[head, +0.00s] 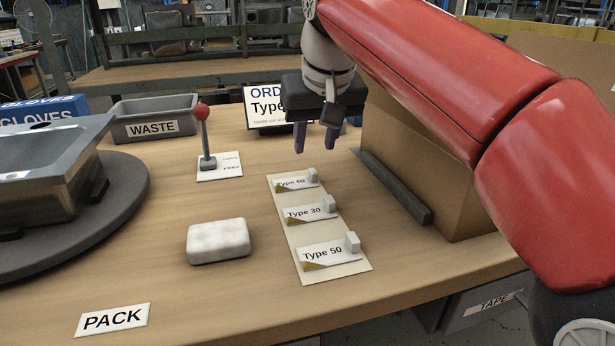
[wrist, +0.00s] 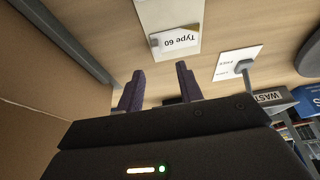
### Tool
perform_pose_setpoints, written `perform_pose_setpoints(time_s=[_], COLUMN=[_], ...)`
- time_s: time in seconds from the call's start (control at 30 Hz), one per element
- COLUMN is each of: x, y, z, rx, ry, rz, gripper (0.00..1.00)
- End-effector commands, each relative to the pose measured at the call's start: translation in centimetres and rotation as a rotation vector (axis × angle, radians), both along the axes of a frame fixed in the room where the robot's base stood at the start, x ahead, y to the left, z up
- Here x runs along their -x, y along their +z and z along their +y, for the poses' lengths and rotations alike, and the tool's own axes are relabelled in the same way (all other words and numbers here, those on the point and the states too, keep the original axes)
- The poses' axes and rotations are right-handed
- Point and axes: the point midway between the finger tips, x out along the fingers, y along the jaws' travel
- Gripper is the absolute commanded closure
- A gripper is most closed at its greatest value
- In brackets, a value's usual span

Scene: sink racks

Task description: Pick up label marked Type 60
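The Type 60 label (head: 292,184) is a small white card with a pale block at its right end. It lies at the far end of a cream strip (head: 350,267), behind the Type 30 label (head: 308,213) and the Type 50 label (head: 325,254). My gripper (head: 311,140) hangs above the table, beyond and above the Type 60 label, with its dark purple fingers pointing down. In the wrist view the gripper (wrist: 158,85) is open and empty, and the Type 60 label (wrist: 176,42) shows upside down ahead of the fingers, apart from them.
A cardboard box (head: 408,172) and a dark bar (head: 394,188) stand right of the strip. A red-knobbed lever (head: 203,140), a white block (head: 218,241) and a WASTE bin (head: 153,118) are to the left. An order screen (head: 264,110) stands behind. Wood is bare around the PACK card (head: 112,320).

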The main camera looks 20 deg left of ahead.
Motion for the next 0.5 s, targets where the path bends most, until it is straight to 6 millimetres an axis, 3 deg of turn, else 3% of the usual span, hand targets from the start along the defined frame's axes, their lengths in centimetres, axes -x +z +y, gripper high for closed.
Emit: perform_pose_setpoints(time_s=[0.5], x=[-2.2], y=[-6.1], z=[0.7], rx=[0.0], ry=[-0.003], rz=[0.001], gripper=[0.64])
